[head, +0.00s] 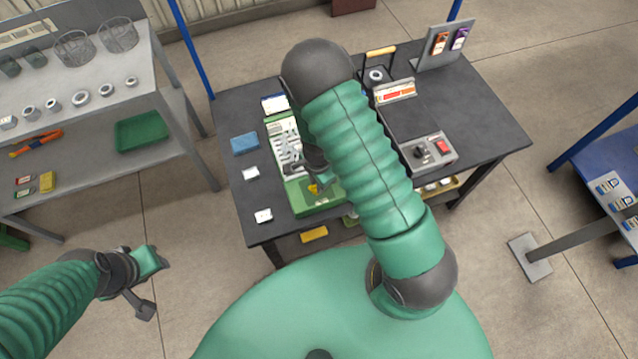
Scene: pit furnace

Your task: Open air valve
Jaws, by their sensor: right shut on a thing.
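A green unit (318,207) stands at the front left of the dark table, with a small yellow part (314,189) on it that looks like the air valve's handle. My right gripper (318,181) is at this yellow part, shut on it as far as I can see. My own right arm and the gripper's body hide much of the contact and the valve's body. My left gripper (147,283) hangs over the floor at the lower left, away from the table. Its jaw gap is not clear from this angle.
The dark table (480,110) also carries a grey control box (428,152) with a red switch, a blue block (244,144) and small white boxes. A grey shelf (150,75) stands at the left, a blue bench (590,158) at the right.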

